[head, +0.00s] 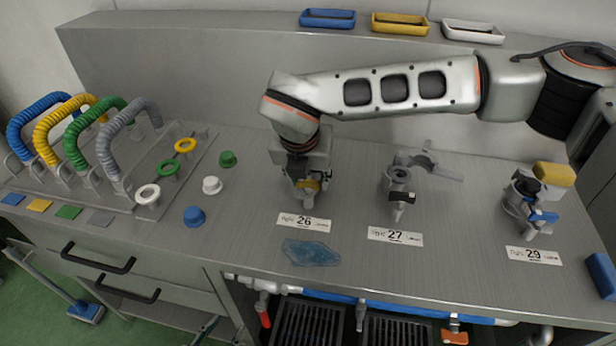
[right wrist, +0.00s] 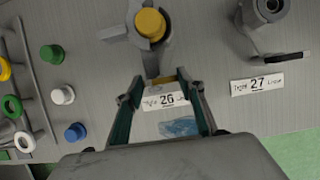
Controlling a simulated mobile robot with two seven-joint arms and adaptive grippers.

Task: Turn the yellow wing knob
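The yellow wing knob (head: 312,185) sits low on the front of the valve behind the label 26, partly hidden by my right gripper. In the right wrist view, a yellow piece (right wrist: 163,79) that appears to be this knob shows between the fingertips. My right gripper (right wrist: 161,84) is open, one finger on each side of it; I cannot tell whether they touch it. A round yellow cap (right wrist: 150,23) tops the same valve, beyond the fingertips. In the head view, my right arm reaches in from the right with its gripper pointing down. My left gripper is not in view.
Valve 27 (head: 398,178) with a black handle and valve 29 (head: 524,189) with a blue handle stand to the right. Several loose caps, rings and a hose rack (head: 120,185) are at left. A blue translucent patch (head: 311,252) lies near the front edge.

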